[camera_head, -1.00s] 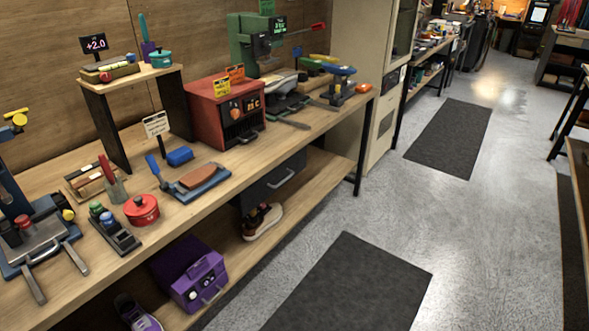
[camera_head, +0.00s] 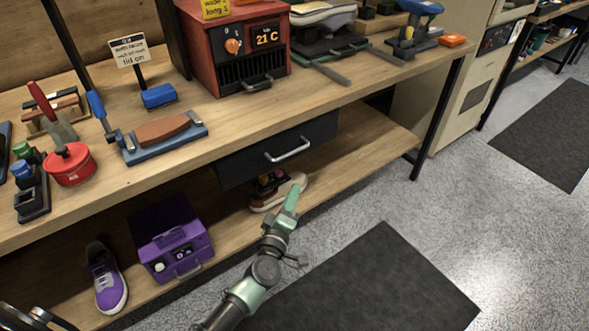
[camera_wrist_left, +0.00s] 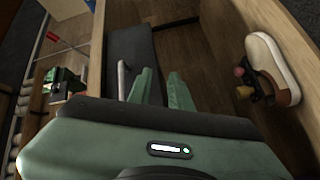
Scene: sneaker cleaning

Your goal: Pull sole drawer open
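The sole drawer (camera_head: 245,167) is a dark drawer under the workbench top, with a silver bar handle (camera_head: 288,150) on its front. It looks shut, its front close to the bench edge. My left gripper (camera_head: 291,195) is below the handle and apart from it, in front of the lower shelf. In the left wrist view its two green fingers (camera_wrist_left: 161,72) are apart with nothing between them. There the handle (camera_wrist_left: 122,78) lies left of both fingers, beside the nearer one, and the dark drawer front (camera_wrist_left: 132,48) shows behind it. My right gripper is not in view.
A brown and white sneaker (camera_head: 262,200) stands on the lower shelf just behind my left gripper. A purple case (camera_head: 178,248) and a purple sneaker (camera_head: 106,280) are farther left there. A red heater box (camera_head: 235,50) stands on the bench above. The floor in front is clear, with a dark mat (camera_head: 385,285).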

